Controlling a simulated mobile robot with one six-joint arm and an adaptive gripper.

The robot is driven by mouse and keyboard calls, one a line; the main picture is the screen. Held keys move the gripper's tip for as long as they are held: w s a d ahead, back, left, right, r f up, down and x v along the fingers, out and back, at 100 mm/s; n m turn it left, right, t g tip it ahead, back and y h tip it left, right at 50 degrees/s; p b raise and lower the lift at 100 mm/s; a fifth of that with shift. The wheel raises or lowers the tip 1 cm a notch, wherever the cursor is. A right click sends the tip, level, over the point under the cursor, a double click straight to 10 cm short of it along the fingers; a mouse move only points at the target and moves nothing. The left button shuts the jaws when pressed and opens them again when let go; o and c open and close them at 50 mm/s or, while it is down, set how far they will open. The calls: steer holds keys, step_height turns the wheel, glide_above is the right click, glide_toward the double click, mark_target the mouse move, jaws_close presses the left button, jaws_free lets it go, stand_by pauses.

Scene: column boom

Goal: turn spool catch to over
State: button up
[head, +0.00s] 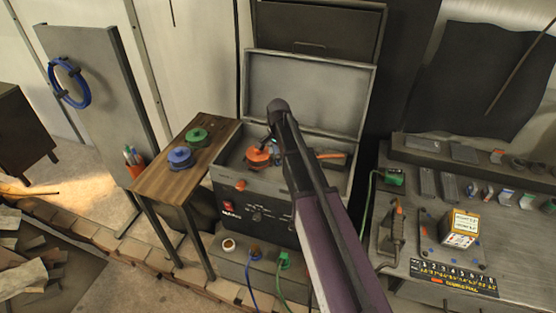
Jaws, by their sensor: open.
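An orange spool (258,157) sits inside the open case of the machine (252,205). I cannot tell for sure which part is the spool catch. My arm reaches up from the lower right across the case. My gripper (268,137) is a small dark shape at the arm's far end, just above the spool. Its fingers are mostly hidden and too small to make out, and I see nothing held in it. I cannot tell whether it touches the spool.
The case's raised lid (310,85) stands behind. A wooden side table (160,190) at the left holds a blue spool (180,157) and a green spool (196,136). A cluttered workbench (400,262) stands at the right. Cables run from the front box (225,268).

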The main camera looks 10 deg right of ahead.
steer(key=shift+f+b, duration=0.3)
steer(key=shift+f, duration=0.25)
jaws_close()
